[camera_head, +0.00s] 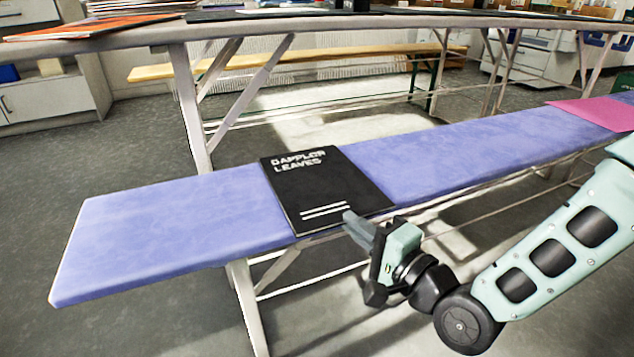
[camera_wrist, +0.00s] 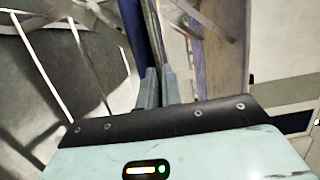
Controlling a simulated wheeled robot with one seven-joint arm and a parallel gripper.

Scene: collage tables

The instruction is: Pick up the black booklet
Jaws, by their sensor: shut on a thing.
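The black booklet (camera_head: 322,188) lies flat on the purple bench (camera_head: 190,215), with white lettering on its cover and its front corner at the bench's near edge. My gripper (camera_head: 352,222) is at that near edge, its fingers shut on the booklet's edge. In the wrist view, my gripper's fingers (camera_wrist: 159,88) are close together around a thin dark edge, which is the booklet (camera_wrist: 155,35) seen edge-on. The part between the fingertips is mostly hidden.
A pink sheet (camera_head: 596,113) lies farther right on the bench. A higher table (camera_head: 290,27) with an orange item (camera_head: 90,27) stands behind. A wooden bench (camera_head: 300,62) stands beyond it. The purple bench left of the booklet is clear.

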